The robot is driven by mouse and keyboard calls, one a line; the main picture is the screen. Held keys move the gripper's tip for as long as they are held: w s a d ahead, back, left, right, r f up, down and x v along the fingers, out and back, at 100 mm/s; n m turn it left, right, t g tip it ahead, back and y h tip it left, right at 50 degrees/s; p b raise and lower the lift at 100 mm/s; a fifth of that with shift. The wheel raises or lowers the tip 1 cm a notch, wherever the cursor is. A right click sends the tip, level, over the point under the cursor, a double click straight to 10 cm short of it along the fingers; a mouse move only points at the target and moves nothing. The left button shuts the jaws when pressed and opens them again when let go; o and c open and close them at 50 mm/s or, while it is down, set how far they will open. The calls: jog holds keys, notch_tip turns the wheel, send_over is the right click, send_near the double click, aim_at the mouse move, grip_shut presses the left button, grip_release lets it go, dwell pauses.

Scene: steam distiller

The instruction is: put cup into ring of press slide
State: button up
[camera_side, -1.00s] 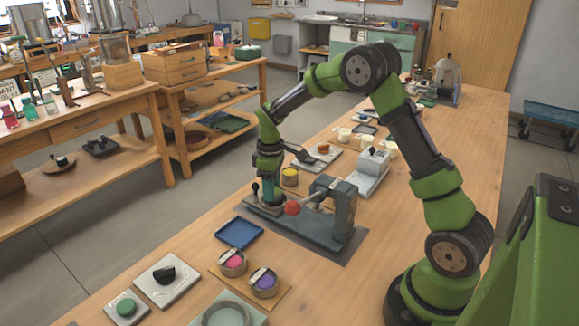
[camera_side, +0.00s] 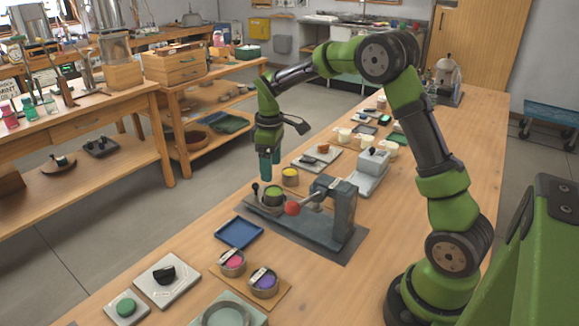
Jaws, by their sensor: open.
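The press (camera_side: 338,218) stands on a dark base plate in the middle of the table. A cup with green contents (camera_side: 273,194) sits upright at the slide's ring (camera_side: 272,208), at the left end of the press. It appears to be inside the ring, though its lower part is hidden. My gripper (camera_side: 270,176) is open and empty just above and behind this cup, with its teal fingers pointing down. A cup with yellow contents (camera_side: 290,177) stands behind the press. Cups with pink (camera_side: 232,262) and purple (camera_side: 264,282) contents stand on a wooden board in front.
The red knob (camera_side: 292,208) of the press lever is close to the right of the green cup. A blue tray (camera_side: 239,232) lies in front of the press. A grey box-shaped device (camera_side: 373,165) stands behind it. Light plates with small items lie at the front left.

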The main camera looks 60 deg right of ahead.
jog(key=s+a+r+m+t, duration=0.35)
jog(key=s+a+r, duration=0.35)
jog(key=s+r, duration=0.45)
jog(key=s+a+m+t+y, duration=0.2)
jog(key=s+a+m, duration=0.3)
jog(key=s, duration=0.6)
jog(key=shift+a+r+t, duration=0.35)
jog(key=shift+a+t, duration=0.2)
jog(key=shift+t, duration=0.3)
jog(key=shift+w, duration=0.1)
